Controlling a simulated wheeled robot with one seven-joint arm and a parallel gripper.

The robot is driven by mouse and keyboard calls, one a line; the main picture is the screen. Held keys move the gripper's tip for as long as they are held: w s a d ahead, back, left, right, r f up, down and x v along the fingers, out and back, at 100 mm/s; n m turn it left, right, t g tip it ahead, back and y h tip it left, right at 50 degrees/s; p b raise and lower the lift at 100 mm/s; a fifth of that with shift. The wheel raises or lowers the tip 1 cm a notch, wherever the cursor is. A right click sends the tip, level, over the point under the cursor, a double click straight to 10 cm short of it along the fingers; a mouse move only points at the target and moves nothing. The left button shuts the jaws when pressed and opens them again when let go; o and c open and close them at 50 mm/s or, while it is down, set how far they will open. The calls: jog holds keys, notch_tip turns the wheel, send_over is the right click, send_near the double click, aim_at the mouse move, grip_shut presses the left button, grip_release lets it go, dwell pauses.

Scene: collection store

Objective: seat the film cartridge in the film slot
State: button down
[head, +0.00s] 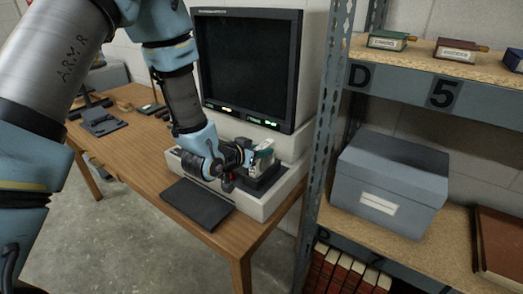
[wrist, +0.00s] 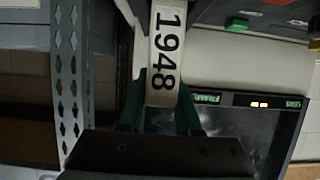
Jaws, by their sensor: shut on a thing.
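A dark block (head: 267,181) on that base lies below the cartridge. The film slot itself cannot be made out, and I cannot tell whether the cartridge touches the block.
The reader's dark screen (head: 248,66) rises behind my gripper. A flat dark pad (head: 197,203) lies on the wooden table's front. A metal shelf upright (head: 325,120) stands close on the right. The shelves hold a grey box (head: 388,180) and other cartridges (head: 457,49).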

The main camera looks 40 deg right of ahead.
jog(key=shift+f+b, duration=0.4)
jog(key=shift+f, duration=0.05)
jog(key=c, duration=0.9)
grip_release()
jog(key=p+v, duration=0.2)
jog(key=v, duration=0.9)
jog(key=shift+r+p, duration=0.1)
jog(key=shift+p, duration=0.3)
